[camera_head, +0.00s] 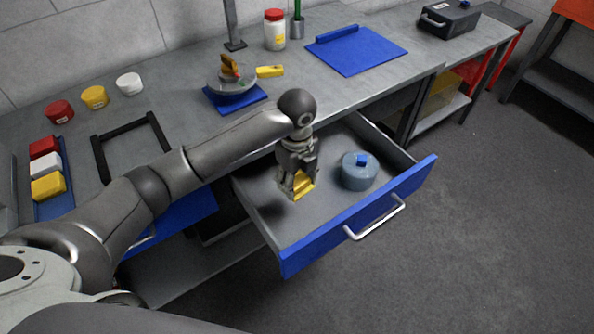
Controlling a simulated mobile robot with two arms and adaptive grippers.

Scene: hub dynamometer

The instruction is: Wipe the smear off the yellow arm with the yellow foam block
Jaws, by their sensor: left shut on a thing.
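My left gripper (300,187) points down over the open drawer and is shut on a yellow piece (303,188). The fingers hide part of this piece, and I cannot tell its full shape. A yellow block (48,187) lies at the near end of the blue tray at the left, below a white and a red block. A yellow arm (270,71) sticks out to the right from the round grey hub (232,83), on a blue base on the bench. An orange-yellow part stands on top of the hub. The smear is too small to make out. My right gripper is not in view.
The open drawer (355,222) has a blue front and holds a round grey-blue container (359,171). A white jar (275,30) and a blue mat (359,50) are further back.

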